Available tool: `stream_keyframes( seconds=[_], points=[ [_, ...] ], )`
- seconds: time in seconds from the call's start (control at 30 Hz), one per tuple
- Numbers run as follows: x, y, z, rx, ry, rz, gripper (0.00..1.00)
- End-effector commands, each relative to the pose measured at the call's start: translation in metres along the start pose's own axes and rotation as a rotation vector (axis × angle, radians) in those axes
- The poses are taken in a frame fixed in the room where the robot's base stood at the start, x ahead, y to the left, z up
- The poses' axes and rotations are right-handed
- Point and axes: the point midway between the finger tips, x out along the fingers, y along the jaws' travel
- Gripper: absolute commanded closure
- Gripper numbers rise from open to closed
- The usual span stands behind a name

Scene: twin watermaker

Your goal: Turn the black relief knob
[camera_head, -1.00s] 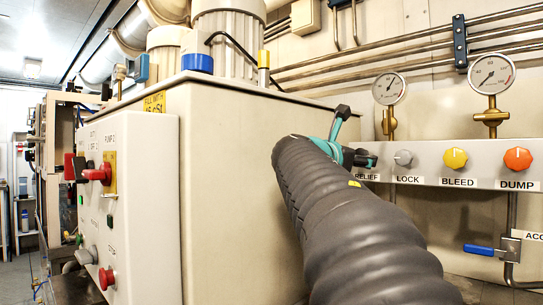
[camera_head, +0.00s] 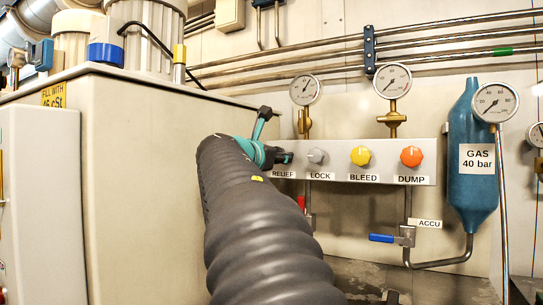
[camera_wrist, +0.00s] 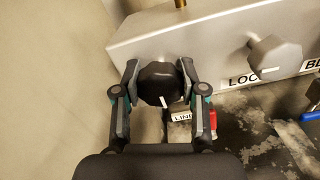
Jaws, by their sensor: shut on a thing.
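The black relief knob (camera_wrist: 160,83) sits on the grey panel, between the two fingers of my gripper (camera_wrist: 160,88) in the wrist view. The fingers are closed against its sides. A short white mark shows on the knob's lower right face. In the head view my gripper (camera_head: 281,157) is at the left end of the panel, above the RELIEF label (camera_head: 284,174). My arm and gripper hide most of the knob there.
The panel (camera_head: 330,145) also carries a grey LOCK knob (camera_head: 318,156), a yellow BLEED knob (camera_head: 361,156) and an orange DUMP knob (camera_head: 411,156). Gauges (camera_head: 305,90) stand above. A large beige tank (camera_head: 150,180) is close on the left. A blue gas cylinder (camera_head: 472,200) stands at right.

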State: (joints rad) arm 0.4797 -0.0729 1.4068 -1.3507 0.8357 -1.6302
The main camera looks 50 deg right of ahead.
Motion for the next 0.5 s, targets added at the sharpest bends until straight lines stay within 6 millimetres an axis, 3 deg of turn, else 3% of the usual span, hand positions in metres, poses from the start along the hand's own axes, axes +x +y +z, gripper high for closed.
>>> stream_keyframes(
  seconds=[0.27, 0.5],
  points=[
    [0.0001, -0.0003, -0.0010, 0.062, 0.000, 0.000, 0.94],
    [0.0002, -0.0007, -0.0023, 0.224, 0.000, 0.000, 0.94]
  ],
)
